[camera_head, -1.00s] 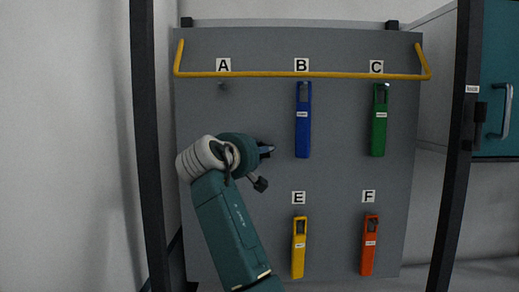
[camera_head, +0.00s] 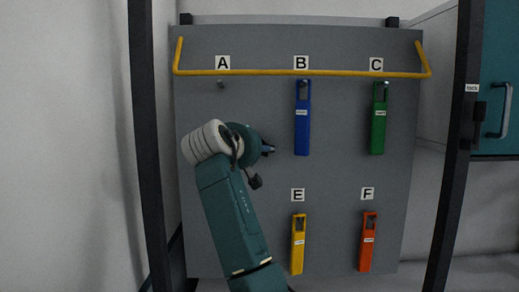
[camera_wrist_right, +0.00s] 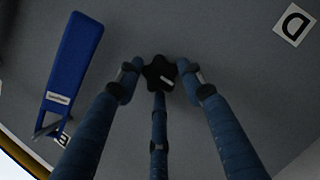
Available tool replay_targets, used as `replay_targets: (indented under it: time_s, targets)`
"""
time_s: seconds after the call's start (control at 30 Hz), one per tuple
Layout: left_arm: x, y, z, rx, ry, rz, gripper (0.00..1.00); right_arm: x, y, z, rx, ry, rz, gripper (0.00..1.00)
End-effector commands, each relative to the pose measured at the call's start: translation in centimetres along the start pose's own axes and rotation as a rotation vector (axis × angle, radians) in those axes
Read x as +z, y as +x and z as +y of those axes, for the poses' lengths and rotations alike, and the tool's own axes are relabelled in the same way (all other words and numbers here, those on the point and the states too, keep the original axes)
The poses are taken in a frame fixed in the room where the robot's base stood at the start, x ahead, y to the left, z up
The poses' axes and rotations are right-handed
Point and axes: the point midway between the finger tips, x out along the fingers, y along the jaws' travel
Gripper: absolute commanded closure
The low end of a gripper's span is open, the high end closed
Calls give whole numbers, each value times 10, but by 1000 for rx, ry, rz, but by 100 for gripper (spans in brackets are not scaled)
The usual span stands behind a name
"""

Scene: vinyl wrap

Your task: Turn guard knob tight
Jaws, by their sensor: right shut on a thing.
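In the head view my right gripper (camera_head: 267,149) points right at the grey board, left of the blue tool. The knob is hidden there behind the gripper and wrist. My left gripper is in neither view.
The grey board (camera_head: 335,175) carries a blue tool (camera_head: 302,125), a green tool (camera_head: 378,125), a yellow tool (camera_head: 298,250) and an orange tool (camera_head: 368,250). A yellow rail (camera_head: 340,74) crosses its top. Black posts stand left and right.

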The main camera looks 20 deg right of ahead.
Motion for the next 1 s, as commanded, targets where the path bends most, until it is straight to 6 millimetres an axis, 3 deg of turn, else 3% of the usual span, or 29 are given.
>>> replay_targets:
  time_s: [0.03, 0.07, 0.13, 0.47, 0.8, 1.0]
  targets:
    - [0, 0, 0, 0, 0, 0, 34, 1, 1, -5, -10, 0, -2, 88]
    - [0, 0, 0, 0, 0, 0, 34, 1, 1, -5, -10, 0, -2, 58]
    - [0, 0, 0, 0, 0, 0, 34, 0, 1, -5, -9, 0, -2, 44]
    - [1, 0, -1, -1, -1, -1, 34, 0, -2, -1, -2, 0, 1, 44]
    - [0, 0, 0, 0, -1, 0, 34, -2, -52, -3, -4, 2, 3, 44]
    - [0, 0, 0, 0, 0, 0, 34, -1, -72, -4, -6, -1, 0, 44]
